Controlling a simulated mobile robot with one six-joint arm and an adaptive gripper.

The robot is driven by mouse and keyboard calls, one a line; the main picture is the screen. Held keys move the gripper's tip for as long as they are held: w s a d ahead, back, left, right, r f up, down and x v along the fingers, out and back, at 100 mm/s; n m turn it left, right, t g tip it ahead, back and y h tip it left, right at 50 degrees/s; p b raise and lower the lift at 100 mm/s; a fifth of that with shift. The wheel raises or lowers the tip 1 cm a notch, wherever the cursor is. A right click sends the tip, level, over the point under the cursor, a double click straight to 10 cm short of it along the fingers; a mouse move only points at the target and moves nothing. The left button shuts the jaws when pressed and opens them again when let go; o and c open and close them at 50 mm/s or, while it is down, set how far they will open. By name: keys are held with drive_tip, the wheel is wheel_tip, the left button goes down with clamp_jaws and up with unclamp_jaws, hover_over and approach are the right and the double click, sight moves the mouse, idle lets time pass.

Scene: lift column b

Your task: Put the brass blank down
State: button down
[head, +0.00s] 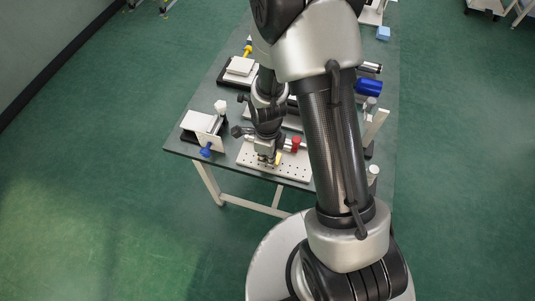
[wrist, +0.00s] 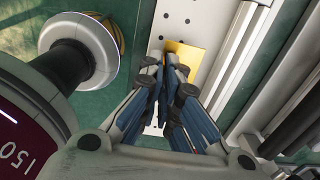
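The brass blank (wrist: 190,54) is a flat yellow piece, seen in the wrist view at and just beyond my fingertips, over a pale plate with holes (wrist: 176,22). My gripper (wrist: 168,68) has its fingers drawn close together at the near left part of the blank and looks shut on it; the fingers hide that part. In the head view my gripper (head: 267,158) points down low over the perforated plate (head: 292,172) near the table's front edge, with the yellow blank (head: 278,159) beside its tips. I cannot tell whether the blank touches the plate.
A red-ended part (head: 296,143) stands close right of my gripper. A pale fixture with a blue knob (head: 205,152) is to the left. A blue cylinder (head: 369,87) lies at the right of the table (head: 179,148). My arm hides much of the table's middle.

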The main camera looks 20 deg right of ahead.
drive_tip(key=shift+f, duration=0.5)
drive_tip(key=shift+f+b, duration=0.6)
drive_tip(key=shift+b, duration=0.2)
drive_tip(key=c, duration=1.7)
unclamp_jaws()
drive_tip(key=shift+r, duration=0.15)
wheel_tip(320, 180, up, 12)
drive_tip(key=shift+f, duration=0.1)
